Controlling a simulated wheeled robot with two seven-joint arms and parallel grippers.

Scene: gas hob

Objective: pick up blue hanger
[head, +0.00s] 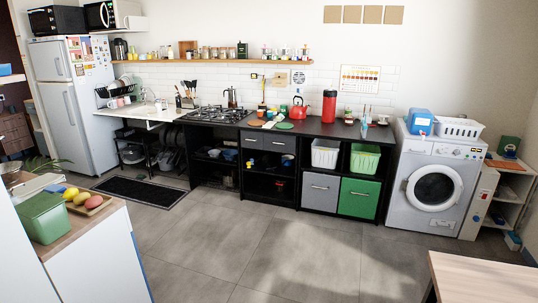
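I cannot make out a blue hanger anywhere in the head view. Blue things that do show are a blue container (419,122) on top of the washing machine (433,185) and a small blue item (513,242) low at the far right. Neither can be recognised as a hanger. Neither of my grippers is in view.
A long black counter (345,130) runs along the back wall, with a gas hob (216,114) and a red kettle (299,109). A white basket (459,127) stands on the washing machine. A wooden table (480,280) is at the lower right. The grey floor (240,240) between is clear.

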